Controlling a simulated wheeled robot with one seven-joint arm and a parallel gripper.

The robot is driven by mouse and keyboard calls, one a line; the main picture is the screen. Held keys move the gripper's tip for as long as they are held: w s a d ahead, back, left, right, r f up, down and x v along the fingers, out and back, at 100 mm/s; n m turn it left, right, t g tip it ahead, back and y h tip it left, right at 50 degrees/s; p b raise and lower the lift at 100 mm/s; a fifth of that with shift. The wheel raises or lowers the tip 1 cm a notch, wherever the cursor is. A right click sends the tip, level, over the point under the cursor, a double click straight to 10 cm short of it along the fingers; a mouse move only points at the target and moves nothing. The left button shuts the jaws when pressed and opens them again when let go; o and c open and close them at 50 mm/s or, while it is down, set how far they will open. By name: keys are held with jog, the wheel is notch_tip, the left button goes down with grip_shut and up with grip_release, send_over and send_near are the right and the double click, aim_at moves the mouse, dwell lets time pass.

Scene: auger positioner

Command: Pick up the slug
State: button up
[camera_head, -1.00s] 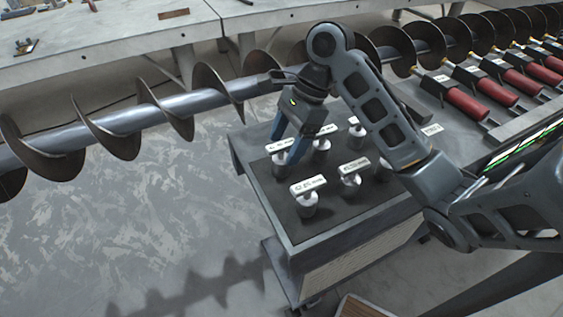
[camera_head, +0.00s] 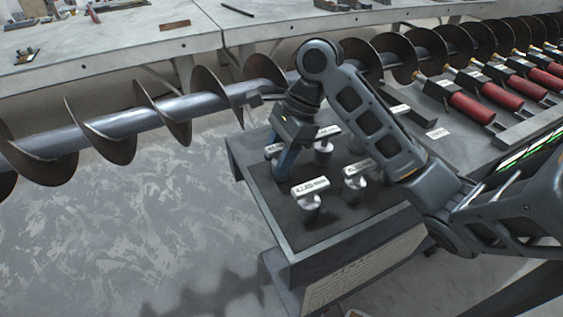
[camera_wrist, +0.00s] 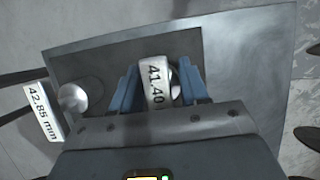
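Several slugs, metal cylinders with white labels on top, stand on the dark top of a grey cart. In the wrist view, the slug labelled 41.40 (camera_wrist: 155,84) is between the blue fingers of my gripper (camera_wrist: 160,88). The fingers are apart, one on each side, and I see no clear grip. In the head view, my gripper (camera_head: 283,158) points down at the cart's far left slug (camera_head: 272,150), which it partly hides. Another slug, labelled 42.85 mm (camera_wrist: 72,98), is left of my gripper in the wrist view.
The near slug (camera_head: 309,192) and a slug to its right (camera_head: 357,176) stand close by. A long auger (camera_head: 180,110) runs behind the cart (camera_head: 295,240). Red-handled units (camera_head: 470,106) line the right. Workbenches (camera_head: 110,45) stand behind; open floor lies left.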

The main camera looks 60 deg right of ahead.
jog(key=c, duration=0.6)
jog(key=shift+c, duration=0.3)
